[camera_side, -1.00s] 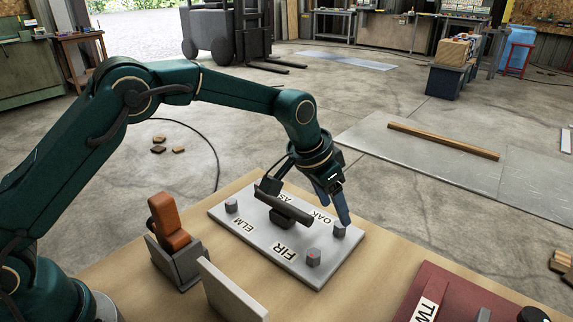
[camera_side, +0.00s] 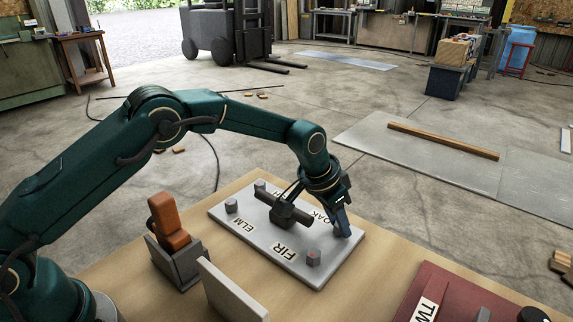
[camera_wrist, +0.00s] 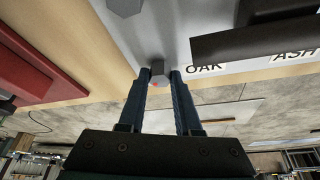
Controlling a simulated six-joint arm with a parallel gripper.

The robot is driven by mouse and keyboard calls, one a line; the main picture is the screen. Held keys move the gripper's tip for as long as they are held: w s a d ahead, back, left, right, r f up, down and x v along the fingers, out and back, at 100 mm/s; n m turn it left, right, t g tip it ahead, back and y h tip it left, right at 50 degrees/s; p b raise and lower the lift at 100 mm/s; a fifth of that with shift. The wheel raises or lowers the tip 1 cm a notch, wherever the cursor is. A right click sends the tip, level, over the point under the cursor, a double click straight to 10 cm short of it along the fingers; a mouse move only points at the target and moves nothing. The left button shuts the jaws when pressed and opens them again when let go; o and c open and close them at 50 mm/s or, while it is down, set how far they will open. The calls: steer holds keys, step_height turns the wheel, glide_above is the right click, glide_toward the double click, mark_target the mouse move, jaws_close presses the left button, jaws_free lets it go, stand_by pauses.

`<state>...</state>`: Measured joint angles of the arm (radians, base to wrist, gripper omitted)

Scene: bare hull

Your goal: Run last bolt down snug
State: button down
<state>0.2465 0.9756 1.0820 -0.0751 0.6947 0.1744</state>
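A light grey plate (camera_side: 262,237) lies on the wooden bench, with labels ELM, FIR, OAK and ASH. My gripper (camera_side: 342,228) points down at the OAK corner. In the wrist view its blue fingers (camera_wrist: 160,76) stand apart on either side of the OAK bolt (camera_wrist: 158,68), at their tips. Whether they press on it is unclear. The fingers partly hide this bolt in the side view.
A dark handle bar (camera_side: 284,212) rises from the plate's middle, close beside my gripper. An orange block in a grey holder (camera_side: 176,248) and an upright grey panel (camera_side: 232,292) stand at the front left. A dark red board (camera_side: 455,290) lies at the right.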

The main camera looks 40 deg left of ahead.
steer(key=shift+m, duration=0.4)
steer(key=m, duration=0.2)
steer(key=m+h, duration=0.1)
steer(key=shift+w+a+m+g+h, duration=0.1)
steer(key=shift+a+m+g+h, duration=0.05)
steer(key=shift+m+g+h, duration=0.2)
steer(key=m, duration=0.2)
steer(key=m+g+h, duration=0.1)
steer(key=m, duration=0.1)
steer(key=shift+w+g, duration=0.1)
steer(key=shift+g, duration=0.15)
steer(key=shift+m, duration=0.45)
steer(key=c, duration=0.6)
jaws_free()
steer(key=shift+v, duration=2.6)
